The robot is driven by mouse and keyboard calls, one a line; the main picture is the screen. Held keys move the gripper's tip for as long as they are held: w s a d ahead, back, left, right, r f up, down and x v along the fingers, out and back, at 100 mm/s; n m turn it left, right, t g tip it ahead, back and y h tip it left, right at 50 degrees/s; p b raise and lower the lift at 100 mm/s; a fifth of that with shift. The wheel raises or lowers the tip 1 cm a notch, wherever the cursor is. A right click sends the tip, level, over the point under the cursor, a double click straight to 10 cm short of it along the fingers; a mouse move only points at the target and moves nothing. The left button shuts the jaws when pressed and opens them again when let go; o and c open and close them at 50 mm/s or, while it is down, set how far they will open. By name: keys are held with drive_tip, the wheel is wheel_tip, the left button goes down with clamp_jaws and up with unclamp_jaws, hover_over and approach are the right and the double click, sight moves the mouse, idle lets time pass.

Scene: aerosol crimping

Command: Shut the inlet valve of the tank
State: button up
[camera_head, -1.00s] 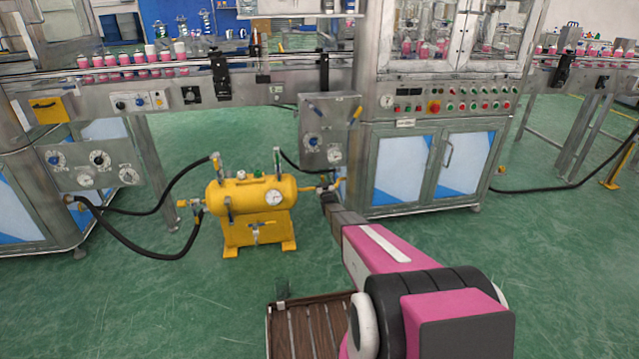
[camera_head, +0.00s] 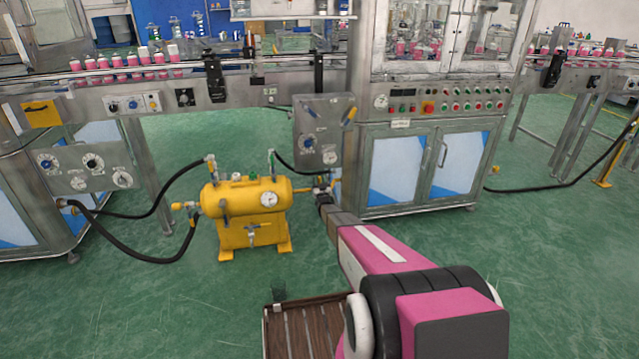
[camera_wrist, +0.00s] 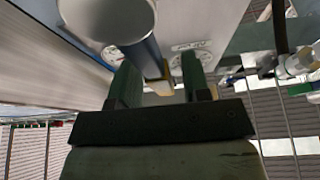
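The yellow tank (camera_head: 238,207) stands on the floor left of centre in the head view, with a dial gauge on its front and hoses and fittings at its ends and top. A brass pipe (camera_head: 302,190) leaves its right end. My gripper (camera_head: 322,185) is at the far end of this pipe, right of the tank. In the wrist view, my two dark green fingers (camera_wrist: 158,82) stand apart. A blue bar (camera_wrist: 145,55) and a small yellow-brass piece (camera_wrist: 166,78) show between or just beyond them; I cannot tell whether a finger touches them. Which valve is the inlet is not clear.
A grey panel with gauges (camera_head: 322,130) hangs above and behind my gripper. A cabinet machine (camera_head: 430,165) stands close on the right. Black hoses (camera_head: 140,215) run left of the tank. Green floor lies open in front of the tank.

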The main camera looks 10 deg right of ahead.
drive_tip(key=shift+s, duration=0.1)
drive_tip(key=v, duration=1)
drive_tip(key=shift+s+f, duration=0.2)
drive_tip(key=shift+s, duration=0.05)
